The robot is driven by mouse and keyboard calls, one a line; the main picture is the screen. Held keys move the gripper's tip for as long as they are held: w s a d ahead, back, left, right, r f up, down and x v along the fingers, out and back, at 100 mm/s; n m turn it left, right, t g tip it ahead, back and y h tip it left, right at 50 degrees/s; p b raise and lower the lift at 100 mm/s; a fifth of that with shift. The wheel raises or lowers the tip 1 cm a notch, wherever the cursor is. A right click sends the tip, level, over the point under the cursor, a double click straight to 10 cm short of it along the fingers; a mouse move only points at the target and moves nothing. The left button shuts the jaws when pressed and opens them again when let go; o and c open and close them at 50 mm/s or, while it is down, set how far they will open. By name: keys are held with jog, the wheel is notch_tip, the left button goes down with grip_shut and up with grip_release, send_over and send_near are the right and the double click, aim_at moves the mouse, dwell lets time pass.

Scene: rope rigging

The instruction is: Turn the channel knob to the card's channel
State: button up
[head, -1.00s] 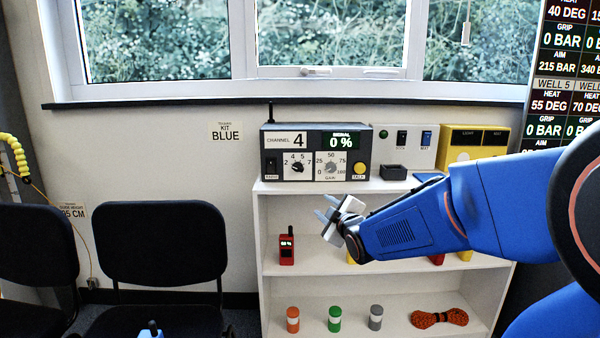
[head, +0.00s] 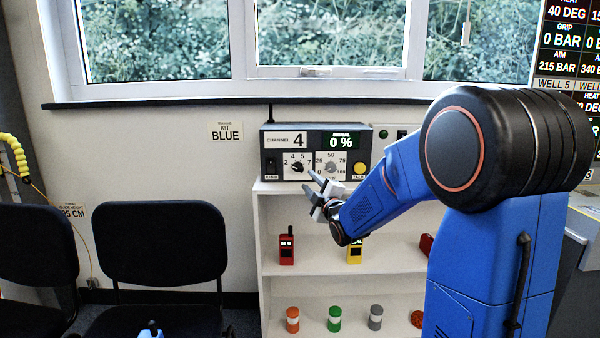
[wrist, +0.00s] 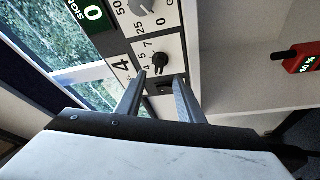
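The channel card reads 4 on the grey radio unit (head: 268,160) on the shelf's top. Its channel knob (head: 297,167) is a black knob on a white plate marked 2, 4, 5 and 7. In the wrist view the channel knob (wrist: 160,59) lies just beyond the fingertips, between them in the picture. My gripper (head: 312,178) is open and empty, in front of the radio and slightly below and right of the knob in the head view. My gripper's fingers (wrist: 158,80) look apart from the knob. The exact pointer direction is too small to tell.
The gain knob (head: 331,168) and yellow talk button (head: 360,168) sit right of the channel knob. A red handheld radio (head: 287,249) and a yellow one (head: 354,251) stand on the shelf below. Chairs (head: 160,255) are at left.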

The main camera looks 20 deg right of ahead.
aim_at(299, 169)
jog(key=w, duration=0.3)
jog(key=w+r, duration=0.1)
jog(key=w, duration=0.5)
jog(key=shift+w+a+r, duration=0.2)
jog(key=shift+w+a, duration=0.1)
jog(key=shift+w, duration=0.05)
jog(key=c, duration=0.7)
